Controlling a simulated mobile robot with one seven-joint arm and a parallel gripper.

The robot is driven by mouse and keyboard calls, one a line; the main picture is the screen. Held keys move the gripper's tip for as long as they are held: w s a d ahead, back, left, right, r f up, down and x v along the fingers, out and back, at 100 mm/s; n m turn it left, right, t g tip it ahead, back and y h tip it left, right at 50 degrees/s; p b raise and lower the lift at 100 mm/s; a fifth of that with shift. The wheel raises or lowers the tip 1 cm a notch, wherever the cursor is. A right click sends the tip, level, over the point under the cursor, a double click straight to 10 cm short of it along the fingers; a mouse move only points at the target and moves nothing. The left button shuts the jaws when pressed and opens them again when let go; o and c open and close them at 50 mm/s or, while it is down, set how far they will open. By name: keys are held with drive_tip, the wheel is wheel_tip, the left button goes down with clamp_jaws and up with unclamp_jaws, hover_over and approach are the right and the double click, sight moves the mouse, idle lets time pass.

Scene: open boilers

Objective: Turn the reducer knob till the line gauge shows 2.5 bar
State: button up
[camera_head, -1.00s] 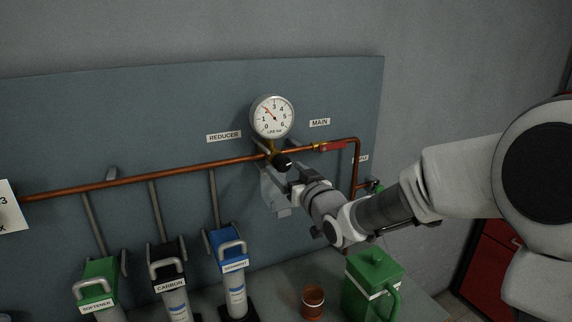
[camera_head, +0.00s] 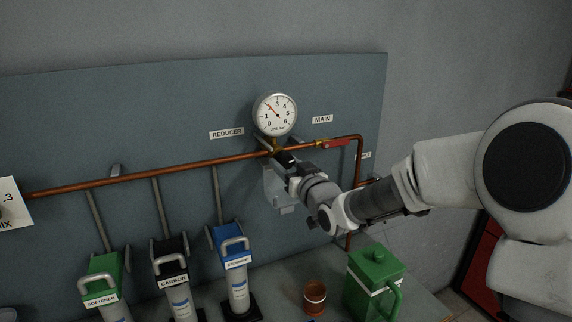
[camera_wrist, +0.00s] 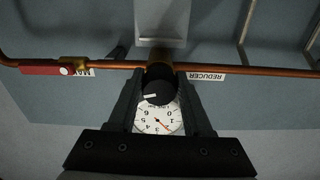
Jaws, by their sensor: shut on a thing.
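The reducer knob (camera_wrist: 158,92) is black with a white mark and sits between my gripper's two fingers in the wrist view. My gripper (camera_head: 287,163) is shut on it, under the copper pipe, and mostly hides the knob in the head view. The round white line gauge (camera_head: 275,115) stands just above the pipe. Its red needle points to the upper left, at about 2; the exact reading is too small to tell. The gauge also shows upside down in the wrist view (camera_wrist: 152,120), partly covered by the knob.
A red-handled valve (camera_head: 335,143) marked MAIN is on the pipe right of the gauge. A pale bracketed box (camera_head: 280,190) hangs below the knob. Softener, carbon and sediment filters stand lower left. A green jug (camera_head: 374,280) and brown cup (camera_head: 314,297) stand on the bench.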

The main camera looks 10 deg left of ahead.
clamp_jaws()
drive_tip(key=shift+f+m+b, duration=0.1)
drive_tip(key=shift+m+b, duration=0.5)
drive_tip(key=shift+m, duration=0.4)
drive_tip(key=shift+a+m+b, duration=0.1)
drive_tip(key=shift+m+b, duration=0.35)
drive_tip(key=shift+m, duration=1.45)
drive_tip(key=shift+s, duration=0.1)
drive_tip(key=o, duration=1.2)
unclamp_jaws()
